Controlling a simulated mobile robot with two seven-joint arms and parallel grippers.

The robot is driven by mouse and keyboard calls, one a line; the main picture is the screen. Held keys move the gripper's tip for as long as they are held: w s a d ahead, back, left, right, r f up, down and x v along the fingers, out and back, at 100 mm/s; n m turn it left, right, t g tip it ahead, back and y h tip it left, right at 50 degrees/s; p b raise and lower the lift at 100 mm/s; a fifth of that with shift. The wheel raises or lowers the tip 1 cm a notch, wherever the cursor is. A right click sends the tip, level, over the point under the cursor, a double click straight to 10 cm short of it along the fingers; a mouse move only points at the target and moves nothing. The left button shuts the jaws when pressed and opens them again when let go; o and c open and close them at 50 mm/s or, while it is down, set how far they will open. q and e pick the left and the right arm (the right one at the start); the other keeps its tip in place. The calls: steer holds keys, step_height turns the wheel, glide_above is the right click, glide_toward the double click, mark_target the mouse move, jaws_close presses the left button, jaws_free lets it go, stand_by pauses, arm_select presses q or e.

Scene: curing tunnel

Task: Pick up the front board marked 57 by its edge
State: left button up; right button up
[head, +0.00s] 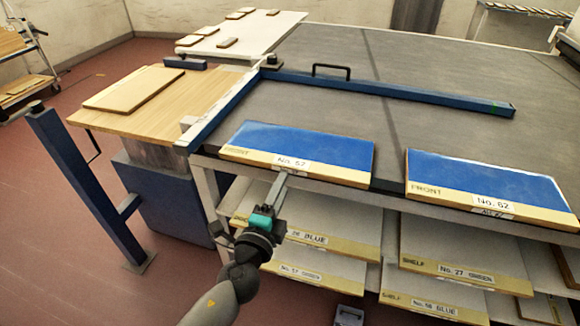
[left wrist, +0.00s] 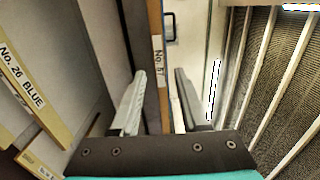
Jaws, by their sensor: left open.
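The board marked 57 (head: 300,150) has a blue top and a yellow front strip lettered FRONT. It lies flat at the near edge of the grey table, by the blue rail. Its label also shows in the left wrist view (left wrist: 158,58). My left gripper (head: 281,182) is open and empty at this board's front edge, just below the label. In the left wrist view my two fingertips (left wrist: 158,88) stand apart, one on each side of the line of the board's edge. I cannot tell whether they touch it. My right gripper is not in view.
A second blue board (head: 485,184), labelled No. 62, lies to the right with a gap between. Shelf boards such as No. 27 GREEN (head: 465,262) lie below the table. A blue rail (head: 400,92) crosses the grey tabletop (head: 420,125). A blue post (head: 85,185) stands left.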

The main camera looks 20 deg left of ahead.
mark_target(289, 170)
arm_select(q)
steer(key=w, duration=0.5)
steer(key=shift+d, duration=0.1)
steer(key=shift+w, duration=0.85)
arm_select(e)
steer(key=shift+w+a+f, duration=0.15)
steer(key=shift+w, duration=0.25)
arm_select(q)
steer(key=c, duration=0.7)
jaws_close()
steer(key=shift+r, duration=0.1)
step_height(289, 170, up, 3)
steer(key=shift+r+p, duration=0.1)
steer(key=shift+p, duration=1.15)
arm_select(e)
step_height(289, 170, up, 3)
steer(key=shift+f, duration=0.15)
